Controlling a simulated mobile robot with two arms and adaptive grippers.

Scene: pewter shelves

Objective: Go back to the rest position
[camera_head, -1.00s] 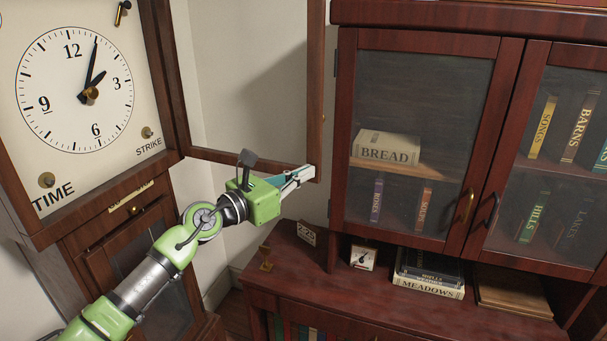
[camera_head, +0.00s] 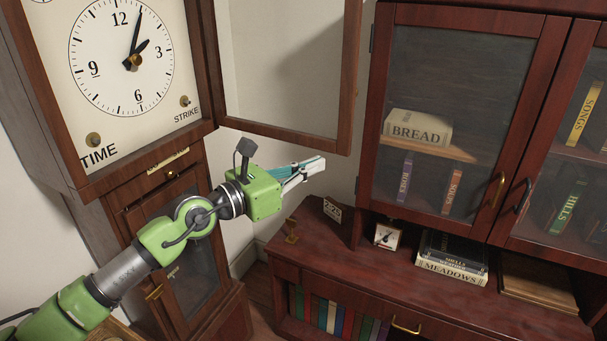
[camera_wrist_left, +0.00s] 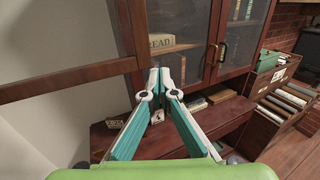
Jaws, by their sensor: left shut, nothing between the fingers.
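My left gripper (camera_head: 318,166) is shut and empty. In the head view it is in the air in front of the open glazed door frame (camera_head: 347,75) of the tall clock, close to the frame's lower rail; whether they touch cannot be told. In the left wrist view the fingertips (camera_wrist_left: 160,72) meet, with the cabinet and its BREAD book behind them. The clock's dial (camera_head: 122,55) shows at the upper left with its hands visible. My right gripper is in neither view.
A dark red cabinet (camera_head: 370,185) with closed glass doors stands at the right. Its ledge holds a small dial instrument (camera_head: 387,236), stacked books (camera_head: 451,263) and a brass piece (camera_head: 291,231). The clock case (camera_head: 185,262) stands at the left, near my left arm.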

